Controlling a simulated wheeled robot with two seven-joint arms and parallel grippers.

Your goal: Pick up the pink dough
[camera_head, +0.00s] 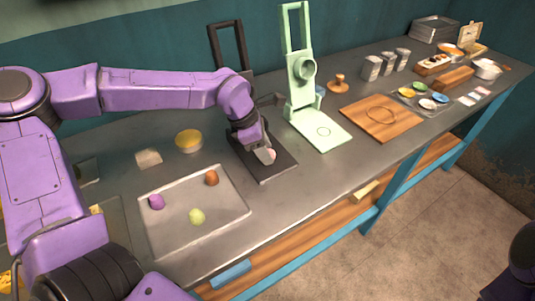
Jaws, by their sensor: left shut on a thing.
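The pink dough (272,154) is a small pale pink ball at the black plate (277,172) in the middle of the counter. My left gripper (267,156) is over that plate, pointing down, and is shut on the pink dough. The fingers hide part of the dough, and I cannot tell whether it touches the plate. My right gripper is out of view.
A light green press (319,130) and a wooden board (381,117) are to the right.

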